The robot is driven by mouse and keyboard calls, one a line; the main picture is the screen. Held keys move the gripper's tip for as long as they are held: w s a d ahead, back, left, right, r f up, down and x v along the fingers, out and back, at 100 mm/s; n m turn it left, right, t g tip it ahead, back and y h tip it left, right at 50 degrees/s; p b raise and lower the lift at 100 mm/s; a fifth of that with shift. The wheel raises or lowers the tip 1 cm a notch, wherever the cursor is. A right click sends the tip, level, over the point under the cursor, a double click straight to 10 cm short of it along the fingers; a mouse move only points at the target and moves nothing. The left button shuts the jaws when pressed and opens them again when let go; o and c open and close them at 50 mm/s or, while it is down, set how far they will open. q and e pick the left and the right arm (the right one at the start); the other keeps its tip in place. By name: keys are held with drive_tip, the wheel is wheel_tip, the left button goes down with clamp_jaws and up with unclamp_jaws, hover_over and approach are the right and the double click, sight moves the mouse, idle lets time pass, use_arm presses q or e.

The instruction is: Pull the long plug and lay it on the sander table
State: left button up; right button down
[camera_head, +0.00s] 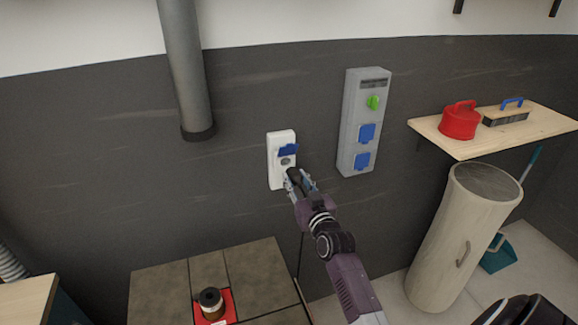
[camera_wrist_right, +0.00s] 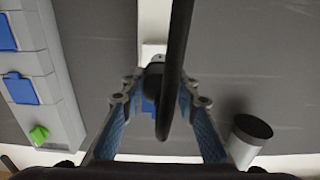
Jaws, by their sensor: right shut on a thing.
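A white wall socket (camera_head: 275,172) with a raised blue lid (camera_head: 288,149) is on the dark wall in the head view. My right gripper (camera_head: 299,182) is at its lower part, shut on the black plug (camera_head: 293,174). In the right wrist view the plug (camera_wrist_right: 153,75) sits between the fingers of my right gripper (camera_wrist_right: 158,92), against the white socket (camera_wrist_right: 153,48). Its black cord (camera_wrist_right: 177,55) crosses in front. I cannot tell how deep the plug sits. A table with brown panels (camera_head: 160,290) stands below, possibly the sander table. My left gripper is not in view.
A red mat (camera_head: 226,296) with a dark-lidded jar (camera_head: 211,300) is on the panelled table; its back left is bare. A grey outlet box (camera_head: 350,145) is right of the socket, and a grey pipe (camera_head: 185,70) upper left. A pale drum (camera_head: 455,245) stands right.

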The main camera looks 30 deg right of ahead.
sight(300, 186)
drive_tip(key=shift+s, duration=0.3)
drive_tip(key=shift+p+v, duration=0.75)
drive_tip(key=shift+v, duration=0.4)
drive_tip(key=shift+p+v, duration=0.4)
drive_tip(key=shift+v, duration=0.55)
drive_tip(key=shift+s+a, duration=0.15)
drive_tip(key=shift+s, duration=0.2)
